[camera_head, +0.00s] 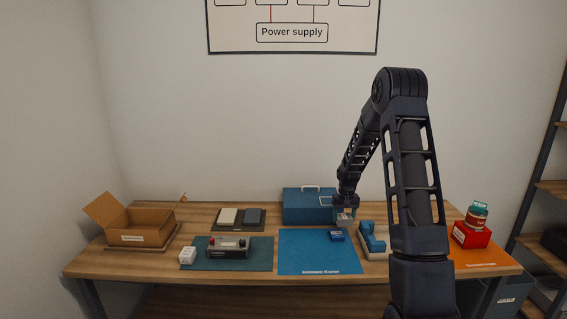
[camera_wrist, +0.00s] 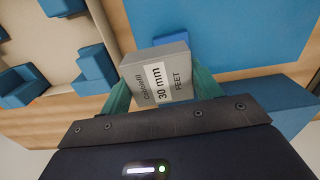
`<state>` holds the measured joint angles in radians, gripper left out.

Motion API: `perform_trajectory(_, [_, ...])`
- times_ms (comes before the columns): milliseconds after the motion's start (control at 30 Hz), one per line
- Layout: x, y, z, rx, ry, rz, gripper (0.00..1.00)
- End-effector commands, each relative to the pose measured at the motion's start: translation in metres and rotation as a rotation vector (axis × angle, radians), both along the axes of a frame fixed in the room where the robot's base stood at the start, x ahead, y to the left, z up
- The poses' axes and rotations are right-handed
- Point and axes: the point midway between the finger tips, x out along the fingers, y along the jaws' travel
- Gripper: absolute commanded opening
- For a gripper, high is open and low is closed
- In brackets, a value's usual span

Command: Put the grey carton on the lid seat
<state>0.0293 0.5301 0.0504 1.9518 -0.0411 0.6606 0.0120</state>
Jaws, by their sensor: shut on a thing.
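My gripper (camera_head: 345,212) is shut on the grey carton (camera_wrist: 158,76), with its green fingers on both sides of it. The carton's face reads "30 mm FEET" in the wrist view, and the carton also shows small in the head view (camera_head: 345,218). It is held up in front of the right end of a blue toolbox (camera_head: 303,209), which has a handle on top. A white outlined rectangle (camera_head: 326,201) shows on the toolbox, perhaps the lid seat; I cannot tell for sure. The toolbox's edge shows at lower right in the wrist view (camera_wrist: 275,103).
A blue mat (camera_head: 310,262) with a small blue box (camera_head: 337,236) lies in front. A pale tray with blue blocks (camera_head: 374,238) stands to the right, a red box (camera_head: 471,235) beyond. A green mat (camera_head: 260,264) and an open cardboard box (camera_head: 135,227) are left.

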Motion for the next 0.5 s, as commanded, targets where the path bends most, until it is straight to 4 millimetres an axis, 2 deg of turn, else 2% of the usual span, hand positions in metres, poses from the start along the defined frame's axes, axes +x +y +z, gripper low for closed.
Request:
perform_trajectory(167, [-0.002, -0.021, 0.005, -0.001, -0.002, -0.040, 0.39])
perform_trajectory(267, [-0.002, -0.044, 0.018, -0.001, -0.004, -0.043, 0.39])
perform_trajectory(500, [-0.011, -0.125, 0.063, -0.003, -0.004, -0.043, 0.39])
